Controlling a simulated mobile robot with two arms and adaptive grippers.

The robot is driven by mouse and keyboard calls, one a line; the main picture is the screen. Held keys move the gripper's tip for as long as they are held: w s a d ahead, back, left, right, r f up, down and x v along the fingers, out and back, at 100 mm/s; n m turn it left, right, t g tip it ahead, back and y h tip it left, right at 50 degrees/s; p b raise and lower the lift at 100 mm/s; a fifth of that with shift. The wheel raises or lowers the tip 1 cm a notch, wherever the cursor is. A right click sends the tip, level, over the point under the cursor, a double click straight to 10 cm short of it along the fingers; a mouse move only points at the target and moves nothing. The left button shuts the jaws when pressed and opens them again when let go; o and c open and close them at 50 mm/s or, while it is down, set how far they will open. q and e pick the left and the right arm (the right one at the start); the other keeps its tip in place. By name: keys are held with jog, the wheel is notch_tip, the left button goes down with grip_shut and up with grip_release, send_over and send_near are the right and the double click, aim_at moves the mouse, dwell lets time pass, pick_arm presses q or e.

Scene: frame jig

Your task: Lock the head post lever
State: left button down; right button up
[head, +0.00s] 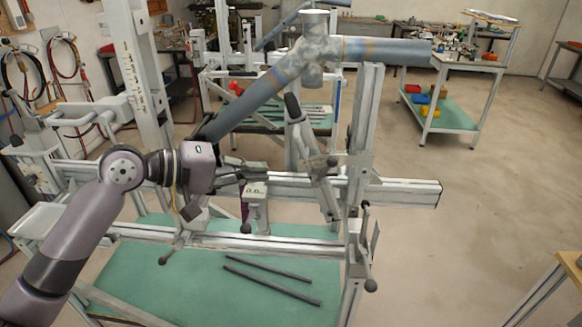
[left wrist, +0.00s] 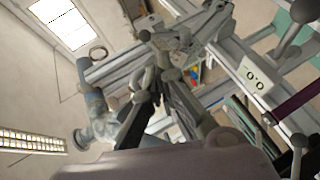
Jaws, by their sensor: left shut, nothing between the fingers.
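A bare grey tube frame (head: 270,80) with weld-tinted joints sits on the metal jig (head: 400,192). A grey lever-like arm with a dark grip (head: 293,107) stands tilted upward from a clamp block in the jig's middle. Another handle with ball ends (head: 367,250) hangs on the right upright. I cannot tell for sure which is the head post lever. My left gripper (head: 240,177) is shut and empty, left of the middle clamp, by the jig's rail. Its dark fingers (left wrist: 160,90) also show in the left wrist view, with clamp parts beyond them; contact is unclear. My right gripper is out of view.
A small box with a readout (head: 255,190) is on the jig just right of my left gripper. Two dark tubes (head: 272,281) lie on the green lower shelf (head: 170,290). A trolley (head: 452,105) with coloured bins stands at the back right.

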aim_at(325, 170)
pick_arm(q)
jog(key=p+x, duration=0.4)
jog(key=x, duration=0.8)
jog(key=shift+w+d, duration=0.1)
jog(key=shift+d, duration=0.15)
jog(key=shift+w+d+f, duration=0.3)
jog(key=shift+d, duration=0.2)
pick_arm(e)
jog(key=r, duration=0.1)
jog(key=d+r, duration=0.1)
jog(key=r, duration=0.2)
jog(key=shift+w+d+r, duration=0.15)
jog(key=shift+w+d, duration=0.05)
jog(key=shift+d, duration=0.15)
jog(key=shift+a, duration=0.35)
pick_arm(q)
jog(key=shift+w, duration=0.1)
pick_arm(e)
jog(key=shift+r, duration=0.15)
pick_arm(q)
jog(key=shift+d+r+p, duration=0.15)
jog(key=shift+d+p, duration=0.05)
jog(key=shift+p, duration=0.15)
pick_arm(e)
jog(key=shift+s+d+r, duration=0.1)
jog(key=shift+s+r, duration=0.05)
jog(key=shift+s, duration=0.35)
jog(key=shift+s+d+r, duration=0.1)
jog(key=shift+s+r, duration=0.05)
